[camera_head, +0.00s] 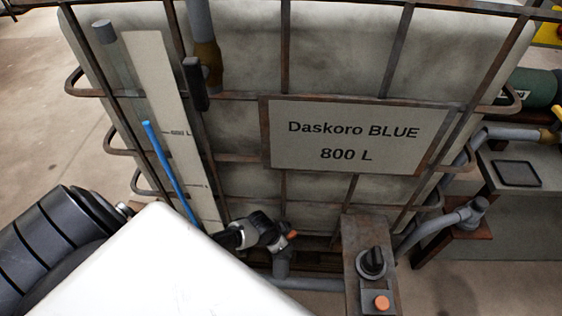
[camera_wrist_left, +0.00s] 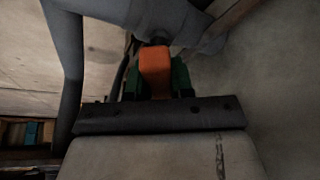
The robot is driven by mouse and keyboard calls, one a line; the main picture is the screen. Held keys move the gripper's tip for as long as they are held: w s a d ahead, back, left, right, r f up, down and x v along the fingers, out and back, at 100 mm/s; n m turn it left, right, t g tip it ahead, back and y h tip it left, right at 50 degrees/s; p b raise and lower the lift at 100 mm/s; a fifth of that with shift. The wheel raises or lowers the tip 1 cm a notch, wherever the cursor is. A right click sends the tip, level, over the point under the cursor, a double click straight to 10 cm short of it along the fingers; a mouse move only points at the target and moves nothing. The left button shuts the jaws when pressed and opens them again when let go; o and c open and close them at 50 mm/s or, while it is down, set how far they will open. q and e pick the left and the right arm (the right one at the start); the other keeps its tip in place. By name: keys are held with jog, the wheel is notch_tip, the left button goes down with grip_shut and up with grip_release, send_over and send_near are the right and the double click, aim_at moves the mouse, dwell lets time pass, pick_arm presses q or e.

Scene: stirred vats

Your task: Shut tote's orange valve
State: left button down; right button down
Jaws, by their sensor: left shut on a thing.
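The tote (camera_head: 370,60) is a whitish tank in a rusty cage, with a sign (camera_head: 346,135) reading "Daskoro BLUE 800 L". Its orange valve handle (camera_head: 291,234) shows as a small patch low at the front, by grey pipework. In the left wrist view the orange handle (camera_wrist_left: 155,66) stands between two green fingertips. My left gripper (camera_head: 276,239) is shut on this handle; it also shows in the left wrist view (camera_wrist_left: 156,88). The arm and gripper hide part of the valve, and I cannot tell its exact angle. My right gripper is not in view.
A rusty control box (camera_head: 356,240) with a black knob (camera_head: 372,262) and an orange button (camera_head: 381,302) stands just right of the valve. A grey pipe (camera_head: 425,232) bends up beyond it. A blue rod (camera_head: 168,170) runs down the tote's left front. Open floor (camera_head: 40,90) lies left.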

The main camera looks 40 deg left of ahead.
pick_arm(q)
jog(key=m+b, duration=0.1)
jog(key=m+g+h+b, duration=0.1)
jog(key=m, duration=0.1)
jog(key=shift+a+f+m, duration=0.2)
jog(key=shift+m, duration=0.1)
jog(key=shift+m+b, duration=0.3)
jog(key=shift+b, duration=0.2)
jog(key=shift+w+r+m+g+h+b, duration=0.1)
jog(key=shift+m+g+h+b, duration=0.25)
jog(key=shift+m+b, duration=0.65)
jog(key=shift+m, duration=0.3)
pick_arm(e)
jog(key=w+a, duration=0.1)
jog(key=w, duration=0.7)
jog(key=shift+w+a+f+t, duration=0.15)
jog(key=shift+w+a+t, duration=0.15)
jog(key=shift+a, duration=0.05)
pick_arm(q)
jog(key=c, duration=1)
grip_release()
jog(key=shift+r, duration=0.1)
